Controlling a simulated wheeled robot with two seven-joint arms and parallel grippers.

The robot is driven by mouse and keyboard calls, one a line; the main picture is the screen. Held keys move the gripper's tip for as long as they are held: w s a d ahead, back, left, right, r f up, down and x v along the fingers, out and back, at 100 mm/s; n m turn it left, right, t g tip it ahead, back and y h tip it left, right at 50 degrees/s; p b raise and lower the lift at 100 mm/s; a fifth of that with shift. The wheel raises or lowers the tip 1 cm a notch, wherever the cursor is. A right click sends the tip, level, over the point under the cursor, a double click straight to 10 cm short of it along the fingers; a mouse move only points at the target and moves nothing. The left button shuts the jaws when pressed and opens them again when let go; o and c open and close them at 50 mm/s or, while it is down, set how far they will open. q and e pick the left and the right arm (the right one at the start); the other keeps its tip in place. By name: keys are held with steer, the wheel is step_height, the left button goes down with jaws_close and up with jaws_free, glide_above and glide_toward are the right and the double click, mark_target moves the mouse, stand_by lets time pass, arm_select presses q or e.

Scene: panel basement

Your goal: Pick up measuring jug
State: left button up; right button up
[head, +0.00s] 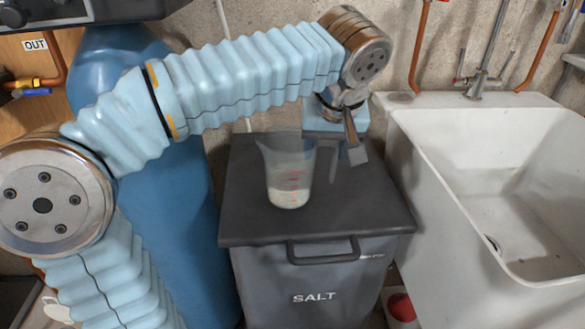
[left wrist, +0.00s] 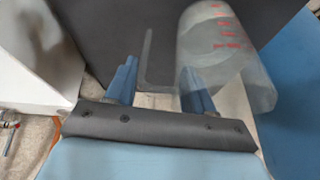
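The measuring jug (head: 286,172) is clear plastic with red markings and something whitish in its bottom. It stands upright on the dark lid of the salt bin (head: 240,215). Its handle points right, towards my left gripper (head: 352,150), which hangs pointing down at the jug's right side. In the left wrist view the fingers of my left gripper (left wrist: 160,82) are apart. The jug's handle (left wrist: 149,58) shows in the gap between them, and the right finger overlaps the edge of the clear jug body (left wrist: 228,62). Contact cannot be told. My right gripper is in neither view.
A white sink (head: 405,160) with a tap (head: 478,85) stands to the right of the bin. A tall blue cylinder (head: 180,240) stands close on its left. Copper pipes (head: 420,50) run up the wall behind. The lid is otherwise clear.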

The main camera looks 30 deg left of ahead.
arm_select(q)
jaws_close()
